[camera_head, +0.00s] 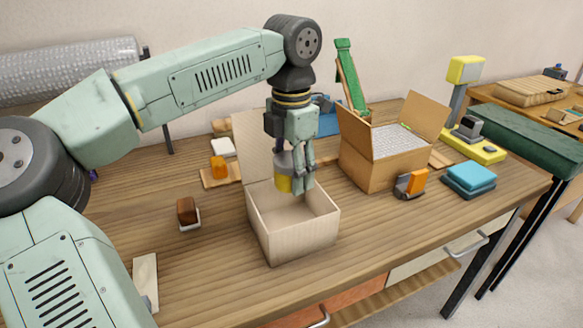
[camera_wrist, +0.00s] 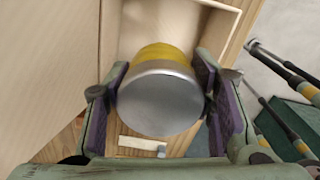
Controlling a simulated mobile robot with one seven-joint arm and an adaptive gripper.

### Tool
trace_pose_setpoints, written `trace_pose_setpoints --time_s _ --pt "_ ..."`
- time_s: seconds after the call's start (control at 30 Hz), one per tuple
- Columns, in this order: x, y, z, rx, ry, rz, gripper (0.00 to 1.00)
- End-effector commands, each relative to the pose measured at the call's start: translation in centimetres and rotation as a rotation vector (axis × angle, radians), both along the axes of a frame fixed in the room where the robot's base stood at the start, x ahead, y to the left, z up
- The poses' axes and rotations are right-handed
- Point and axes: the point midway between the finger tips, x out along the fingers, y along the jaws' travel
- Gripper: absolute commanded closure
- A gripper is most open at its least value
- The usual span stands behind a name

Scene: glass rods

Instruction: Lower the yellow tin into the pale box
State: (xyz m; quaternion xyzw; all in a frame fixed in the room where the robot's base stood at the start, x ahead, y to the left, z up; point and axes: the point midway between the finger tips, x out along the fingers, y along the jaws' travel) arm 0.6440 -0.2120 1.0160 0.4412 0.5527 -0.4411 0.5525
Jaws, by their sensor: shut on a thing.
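The yellow tin (camera_head: 283,182) has a grey metal lid and hangs in my gripper (camera_head: 297,182) over the opening of the pale box. In the wrist view the tin (camera_wrist: 160,98) sits between both purple-padded fingers of my gripper (camera_wrist: 163,100), its silver lid facing the camera. The pale box (camera_head: 297,235) stands open on the table with one flap (camera_head: 252,146) raised at the back left. Its inside wall also shows in the wrist view (camera_wrist: 140,28) beyond the tin. The tin's lower end is near rim height; its exact depth is hard to tell.
A cardboard box (camera_head: 372,170) with grey filling stands right of the pale box. An orange item in a dark holder (camera_head: 411,183) and blue cloths (camera_head: 469,178) lie further right. A brown block (camera_head: 187,212) is at left.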

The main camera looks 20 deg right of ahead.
Motion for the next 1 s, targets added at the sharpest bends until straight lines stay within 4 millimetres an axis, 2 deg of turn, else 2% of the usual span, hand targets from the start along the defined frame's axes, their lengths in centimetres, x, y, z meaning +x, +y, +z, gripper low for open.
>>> trace_pose_setpoints --time_s 1.0 --pt "0.0 0.0 -5.3 -0.001 0.000 0.000 0.81"
